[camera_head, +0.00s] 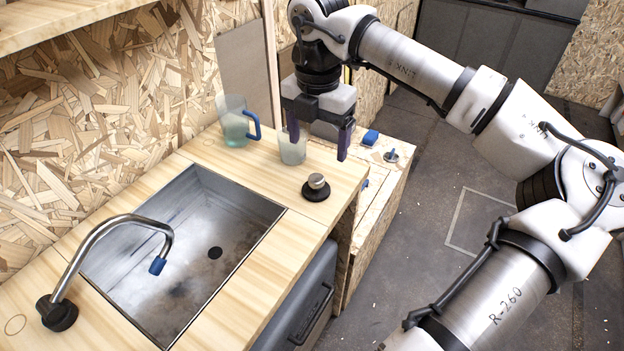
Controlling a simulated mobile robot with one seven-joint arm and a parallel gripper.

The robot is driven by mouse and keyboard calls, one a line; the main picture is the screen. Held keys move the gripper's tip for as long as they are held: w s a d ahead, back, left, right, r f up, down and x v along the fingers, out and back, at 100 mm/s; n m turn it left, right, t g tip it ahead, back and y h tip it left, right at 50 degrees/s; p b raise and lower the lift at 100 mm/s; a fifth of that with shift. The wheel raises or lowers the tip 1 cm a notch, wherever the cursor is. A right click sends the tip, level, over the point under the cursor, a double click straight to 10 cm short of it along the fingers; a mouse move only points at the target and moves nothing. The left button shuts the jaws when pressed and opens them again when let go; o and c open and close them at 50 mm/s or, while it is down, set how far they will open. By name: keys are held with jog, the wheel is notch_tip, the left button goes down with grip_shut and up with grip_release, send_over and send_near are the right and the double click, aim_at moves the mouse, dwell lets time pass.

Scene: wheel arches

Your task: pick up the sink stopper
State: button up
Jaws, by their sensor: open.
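A round black disc with a shiny metal knob (317,187) stands on the wooden counter, right of the sink. A smaller dark disc with a short upright stem (391,155) sits on the lower wooden box beyond the counter. Either could be the sink stopper; I cannot tell which. My gripper (319,142) points down with its two dark purple fingers spread apart and nothing held between them. In the picture it is above and behind the metal-knobbed disc and left of the smaller disc.
A clear cup (292,147) shows close by the left finger. A jug with a blue handle (235,122) stands near the wall. A blue block (370,137) lies on the lower box. The metal sink (190,245) and curved faucet (95,240) are at the left.

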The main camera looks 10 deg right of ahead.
aim_at(317, 177)
notch_tip(317, 177, down, 6)
jog(key=shift+r+p, duration=0.1)
jog(key=shift+p, duration=0.35)
jog(key=shift+w+d+f+p, duration=0.15)
jog(key=shift+f+p, duration=0.4)
jog(key=shift+f, duration=0.8)
jog(key=shift+w+a+f+p, duration=0.1)
jog(key=shift+w+f+p, duration=0.3)
jog(key=shift+f, duration=0.9)
jog(key=shift+s, duration=0.15)
jog(key=c, duration=1.1)
jog(key=shift+d+r, duration=0.1)
